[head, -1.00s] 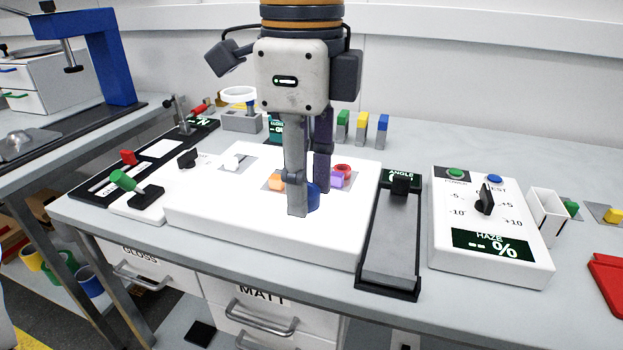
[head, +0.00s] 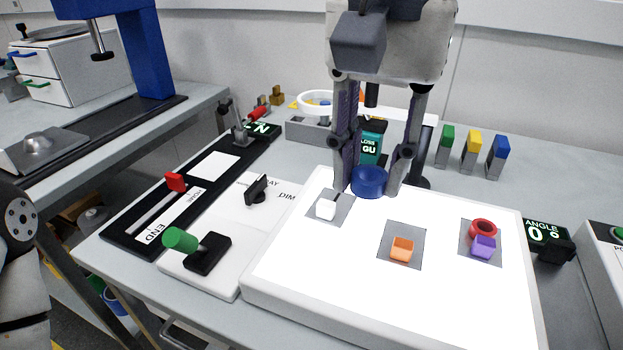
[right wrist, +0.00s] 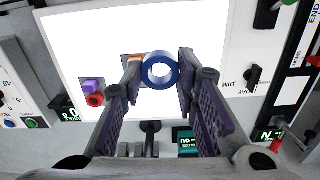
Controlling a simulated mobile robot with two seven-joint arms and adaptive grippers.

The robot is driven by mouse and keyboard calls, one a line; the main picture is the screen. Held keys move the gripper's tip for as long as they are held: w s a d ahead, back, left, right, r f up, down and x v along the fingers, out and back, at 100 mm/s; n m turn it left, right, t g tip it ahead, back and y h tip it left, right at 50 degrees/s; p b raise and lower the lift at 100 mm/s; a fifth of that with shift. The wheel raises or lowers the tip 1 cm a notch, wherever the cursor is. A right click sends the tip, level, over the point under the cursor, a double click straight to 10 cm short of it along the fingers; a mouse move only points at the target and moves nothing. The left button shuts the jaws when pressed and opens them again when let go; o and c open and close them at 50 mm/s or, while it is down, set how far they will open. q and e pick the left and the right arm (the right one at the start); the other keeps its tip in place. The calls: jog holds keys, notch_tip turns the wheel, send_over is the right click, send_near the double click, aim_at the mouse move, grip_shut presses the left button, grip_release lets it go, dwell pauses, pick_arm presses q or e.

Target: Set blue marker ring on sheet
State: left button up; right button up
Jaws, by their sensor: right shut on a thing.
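The blue marker ring (head: 370,181) is between the fingers of my right gripper (head: 371,190), which is shut on it. In the right wrist view the ring (right wrist: 161,71) shows its open hole between the fingertips. Whether the ring touches the panel is unclear. My left gripper is out of view.
A dimmer unit with a green-ended lever (head: 181,239) and a black slide track with a red knob (head: 175,181) stand left of the panel. Green (head: 446,139), yellow (head: 473,143) and blue (head: 500,146) tabs stand behind it. The panel's front is clear.

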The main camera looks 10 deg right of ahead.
jog(key=w+f, duration=0.3)
jog(key=w, duration=0.1)
jog(key=w+f+b, duration=0.1)
jog(key=w+f, duration=0.2)
jog(key=w, duration=0.1)
jog(key=w+d+f+b, duration=0.1)
jog(key=w+f, duration=0.2)
jog(key=w, duration=0.1)
jog(key=shift+w, duration=0.15)
jog(key=shift+w+f, duration=0.15)
jog(key=shift+w, duration=0.05)
jog(key=f, duration=0.3)
jog(key=shift+w+f, duration=0.25)
jog(key=shift+w, duration=0.1)
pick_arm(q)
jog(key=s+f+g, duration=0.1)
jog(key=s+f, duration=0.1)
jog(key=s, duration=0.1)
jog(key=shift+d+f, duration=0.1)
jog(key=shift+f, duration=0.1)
pick_arm(e)
jog(key=o, duration=0.4)
jog(key=shift+f, duration=0.2)
jog(key=shift+c, duration=0.2)
jog(key=o, duration=0.4)
jog(key=shift+o, duration=0.2)
